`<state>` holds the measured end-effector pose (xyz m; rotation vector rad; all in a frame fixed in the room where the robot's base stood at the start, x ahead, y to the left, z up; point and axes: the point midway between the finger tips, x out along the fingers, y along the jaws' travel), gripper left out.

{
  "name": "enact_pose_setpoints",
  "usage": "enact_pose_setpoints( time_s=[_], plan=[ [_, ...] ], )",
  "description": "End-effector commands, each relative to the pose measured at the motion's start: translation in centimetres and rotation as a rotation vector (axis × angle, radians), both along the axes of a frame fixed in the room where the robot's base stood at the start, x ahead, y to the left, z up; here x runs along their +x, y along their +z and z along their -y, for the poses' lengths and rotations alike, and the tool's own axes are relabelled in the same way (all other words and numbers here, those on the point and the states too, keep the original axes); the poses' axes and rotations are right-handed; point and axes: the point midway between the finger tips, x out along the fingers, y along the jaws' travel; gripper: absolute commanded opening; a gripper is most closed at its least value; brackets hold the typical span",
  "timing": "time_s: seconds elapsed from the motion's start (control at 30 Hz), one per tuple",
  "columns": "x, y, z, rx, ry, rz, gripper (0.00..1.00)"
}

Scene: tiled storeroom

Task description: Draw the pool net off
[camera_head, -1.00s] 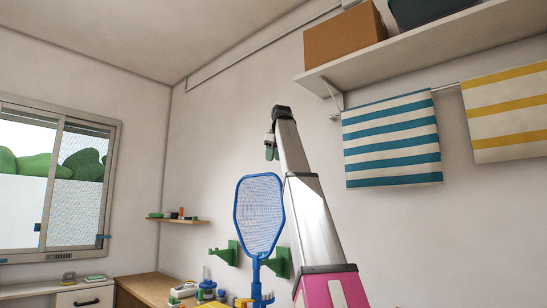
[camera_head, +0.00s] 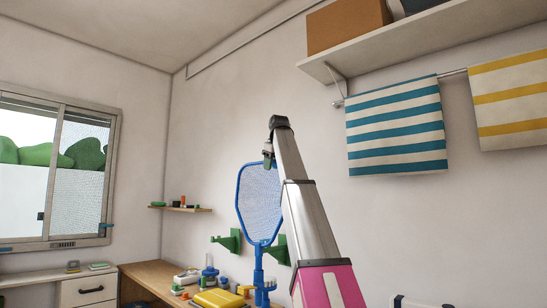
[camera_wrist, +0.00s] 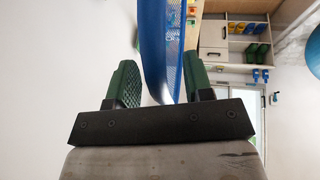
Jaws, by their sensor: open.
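The pool net (camera_head: 257,205) has a blue rim and pale blue mesh. It stands upright by the wall in the head view, its blue handle (camera_head: 259,262) pointing down. My gripper (camera_head: 268,160) is at the top right of its rim, fingers downward. In the wrist view the green fingers of my gripper (camera_wrist: 160,72) are apart, and the blue rim of the net (camera_wrist: 154,50) runs between them. I cannot tell if either finger touches it. Green wall brackets (camera_head: 229,240) show on both sides of the net's lower part; their contact with it is hidden.
A wooden counter (camera_head: 143,285) below holds a yellow case (camera_head: 217,299) and several small items. A striped towel (camera_head: 396,129) hangs at right under a shelf (camera_head: 415,40) with a cardboard box (camera_head: 345,27).

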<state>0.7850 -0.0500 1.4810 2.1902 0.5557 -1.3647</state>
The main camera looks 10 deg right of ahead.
Motion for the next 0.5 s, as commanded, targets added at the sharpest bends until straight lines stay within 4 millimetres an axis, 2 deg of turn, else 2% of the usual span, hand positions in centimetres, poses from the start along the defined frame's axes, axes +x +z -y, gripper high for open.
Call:
enact_pose_setpoints(
  time_s=[0.33, 0.47, 0.5],
  plan=[
    [0.28, -0.55, -0.03, -0.001, 0.000, 0.001, 0.47],
    [0.27, -0.53, -0.03, -0.001, 0.000, 0.001, 0.04],
    [0.27, -0.53, -0.03, -0.001, 0.000, 0.001, 0.00]
  ],
)
